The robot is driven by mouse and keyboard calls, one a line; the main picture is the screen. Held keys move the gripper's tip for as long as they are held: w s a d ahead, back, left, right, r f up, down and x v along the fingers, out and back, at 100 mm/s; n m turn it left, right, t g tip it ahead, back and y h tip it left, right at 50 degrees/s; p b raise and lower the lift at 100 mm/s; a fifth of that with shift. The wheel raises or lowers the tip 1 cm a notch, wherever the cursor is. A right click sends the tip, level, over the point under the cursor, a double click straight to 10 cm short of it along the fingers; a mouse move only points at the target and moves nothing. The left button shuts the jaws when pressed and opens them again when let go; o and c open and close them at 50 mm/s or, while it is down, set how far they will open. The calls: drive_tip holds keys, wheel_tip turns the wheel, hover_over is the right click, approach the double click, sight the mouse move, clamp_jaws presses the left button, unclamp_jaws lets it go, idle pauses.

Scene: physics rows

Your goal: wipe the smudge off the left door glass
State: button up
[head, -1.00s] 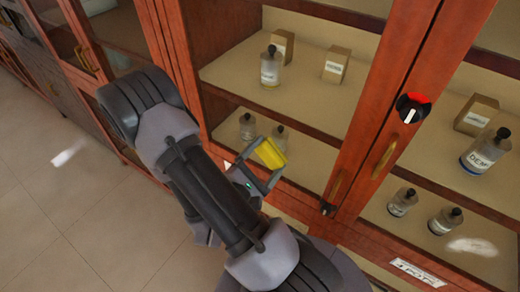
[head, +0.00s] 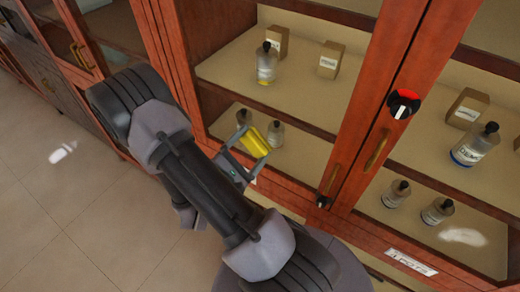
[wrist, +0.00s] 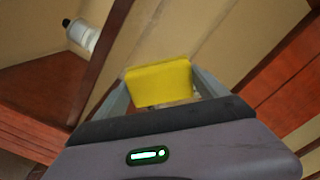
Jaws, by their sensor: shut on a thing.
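My gripper (head: 254,143) is shut on a yellow sponge (head: 257,138), in front of the lower part of the left door of the cabinet. The sponge also shows between the fingers in the wrist view (wrist: 158,78). The left door has a red-brown wooden frame (head: 362,90) and clear glass (head: 300,95). I cannot tell whether the sponge touches the glass. I make out no smudge on the visible part of the left glass; my arm hides some of its lower left. A whitish smear (head: 462,236) shows low on the right door's side.
Bottles and small boxes stand on shelves behind the glass, including a bottle (head: 266,64) and a box (head: 331,60). A black and red knob (head: 403,103) and brass handles (head: 376,151) sit near the door seam. Open tiled floor (head: 70,215) lies left, with a pale patch (head: 62,152).

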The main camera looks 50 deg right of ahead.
sight(238, 129)
drive_tip(key=shift+w+a+b, duration=0.15)
drive_tip(key=shift+w+b, duration=0.15)
drive_tip(key=shift+w, duration=1.6)
drive_tip(key=shift+w+a+b, duration=0.15)
drive_tip(key=shift+w+b, duration=0.1)
drive_tip(key=shift+w, duration=1.6)
drive_tip(key=shift+a, duration=0.1)
drive_tip(key=shift+s+a, duration=0.15)
drive_tip(key=shift+a, duration=1.25)
drive_tip(key=shift+s+a, duration=0.1)
drive_tip(key=shift+a, duration=1.3)
drive_tip(key=a, duration=0.3)
drive_tip(key=shift+s, duration=0.1)
